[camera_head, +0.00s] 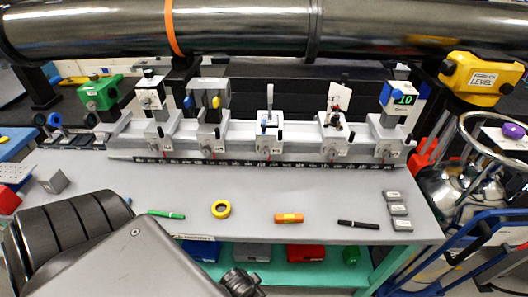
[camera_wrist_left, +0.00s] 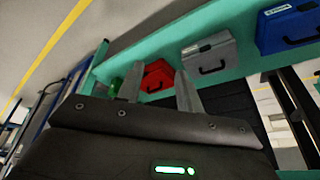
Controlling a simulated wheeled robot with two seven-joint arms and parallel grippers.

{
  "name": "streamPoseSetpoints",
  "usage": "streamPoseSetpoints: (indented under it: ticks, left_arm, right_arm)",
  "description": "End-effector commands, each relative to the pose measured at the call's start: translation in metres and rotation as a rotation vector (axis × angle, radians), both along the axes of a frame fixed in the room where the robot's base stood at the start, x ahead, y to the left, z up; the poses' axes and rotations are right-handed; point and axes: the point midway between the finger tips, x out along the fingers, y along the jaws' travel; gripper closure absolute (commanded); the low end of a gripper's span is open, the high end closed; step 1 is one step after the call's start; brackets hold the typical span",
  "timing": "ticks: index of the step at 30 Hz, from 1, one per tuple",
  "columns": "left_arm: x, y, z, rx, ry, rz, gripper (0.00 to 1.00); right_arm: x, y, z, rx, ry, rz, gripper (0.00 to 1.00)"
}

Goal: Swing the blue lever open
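Blue parts show on the bench rail in the head view. A small blue knob or lever (camera_head: 188,102) sits on the left side of the second rail mount (camera_head: 212,104). A blue piece (camera_head: 269,119) is on the middle mount. I cannot tell which is the blue lever, or whether it is open. My left arm comes in from the lower left, in front of the bench. In the left wrist view my left gripper (camera_wrist_left: 161,84) is open, its two fingers apart with nothing between them. My right gripper is in neither view.
A large pipe (camera_head: 250,28) crosses above the rail. Red (camera_wrist_left: 157,75), grey (camera_wrist_left: 207,55) and blue (camera_wrist_left: 288,27) cases sit on the shelf below.

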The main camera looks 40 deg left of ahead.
Motion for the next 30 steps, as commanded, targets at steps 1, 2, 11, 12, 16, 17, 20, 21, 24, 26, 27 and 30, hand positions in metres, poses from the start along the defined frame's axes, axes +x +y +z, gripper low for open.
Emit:
streamPoseSetpoints:
  ticks: [1,2,11,12,16,17,20,21,24,26,27,30]
  left_arm:
    - [0.008,0.000,0.032,-0.005,-0.025,0.006,0.64]
    - [0.012,0.000,0.046,-0.006,-0.035,0.008,0.64]
    - [0.023,0.002,0.161,-0.025,-0.113,0.030,0.64]
    - [0.023,0.002,0.174,-0.027,-0.122,0.032,0.64]
    - [0.019,0.004,0.215,-0.032,-0.152,0.038,0.64]
    - [0.018,0.002,0.224,-0.037,-0.158,0.032,0.64]
    - [0.057,0.010,0.242,-0.054,-0.292,0.089,0.64]
    - [0.071,0.016,0.249,-0.052,-0.349,0.114,0.64]
    - [0.106,0.029,0.265,-0.044,-0.483,0.175,0.64]
    - [0.127,0.039,0.277,-0.031,-0.568,0.215,0.64]
    - [0.140,0.046,0.286,-0.021,-0.627,0.242,0.64]
    - [0.170,0.066,0.311,0.017,-0.772,0.318,0.64]
  right_arm:
    - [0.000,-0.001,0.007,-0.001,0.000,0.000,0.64]
    - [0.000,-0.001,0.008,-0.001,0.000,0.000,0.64]
    - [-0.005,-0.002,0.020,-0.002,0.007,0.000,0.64]
    - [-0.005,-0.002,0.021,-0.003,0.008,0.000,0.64]
    - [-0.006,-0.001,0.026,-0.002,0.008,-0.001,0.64]
    - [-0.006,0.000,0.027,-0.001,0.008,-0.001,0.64]
    - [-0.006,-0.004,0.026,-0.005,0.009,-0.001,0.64]
    - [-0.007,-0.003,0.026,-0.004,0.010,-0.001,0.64]
    - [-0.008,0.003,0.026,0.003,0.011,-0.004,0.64]
    - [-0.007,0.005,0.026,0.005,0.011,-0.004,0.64]
    - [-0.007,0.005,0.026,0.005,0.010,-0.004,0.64]
    - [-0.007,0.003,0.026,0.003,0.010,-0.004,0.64]
